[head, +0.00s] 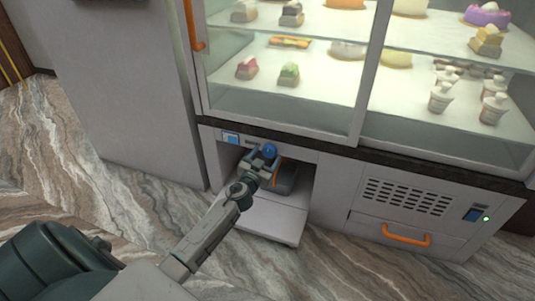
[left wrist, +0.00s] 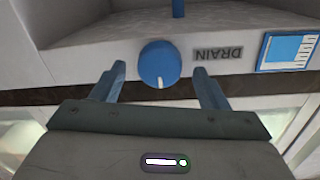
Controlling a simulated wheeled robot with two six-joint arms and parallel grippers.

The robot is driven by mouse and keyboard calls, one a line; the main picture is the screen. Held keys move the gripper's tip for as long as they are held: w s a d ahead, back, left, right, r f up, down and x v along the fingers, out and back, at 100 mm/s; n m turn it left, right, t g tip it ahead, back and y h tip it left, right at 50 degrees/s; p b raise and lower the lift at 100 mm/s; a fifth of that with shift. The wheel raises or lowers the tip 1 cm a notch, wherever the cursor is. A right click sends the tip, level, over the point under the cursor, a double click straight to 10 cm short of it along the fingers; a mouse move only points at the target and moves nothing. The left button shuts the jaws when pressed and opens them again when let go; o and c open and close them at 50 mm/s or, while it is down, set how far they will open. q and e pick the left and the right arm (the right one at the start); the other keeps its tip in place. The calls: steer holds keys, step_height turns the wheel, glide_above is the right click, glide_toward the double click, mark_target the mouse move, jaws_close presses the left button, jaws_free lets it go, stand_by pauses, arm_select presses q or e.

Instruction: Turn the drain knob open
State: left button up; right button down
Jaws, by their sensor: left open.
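The blue drain knob (left wrist: 159,64) sits on the pale panel below the display case, beside the printed word DRAIN. It has a white mark that points toward the bottom of the left wrist view. In the head view the knob (head: 269,150) shows just beyond my left gripper (head: 264,157). In the left wrist view my left gripper (left wrist: 160,88) is open, with one finger to each side of the knob's lower part. I see no finger touching it. My right gripper is not in view.
The glass display case (head: 290,80) with sweets stands above the panel. Below the knob is an open compartment with a lowered flap (head: 270,217) and a grey unit inside. A vent with an orange handle (head: 406,237) is at right. A blue-and-white label (left wrist: 290,52) is near the knob.

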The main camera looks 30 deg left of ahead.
arm_select(q)
steer(key=shift+w+a, duration=0.15)
steer(key=shift+w, duration=0.8)
steer(key=shift+c, duration=0.2)
steer(key=c, duration=1)
steer(key=shift+o, duration=0.2)
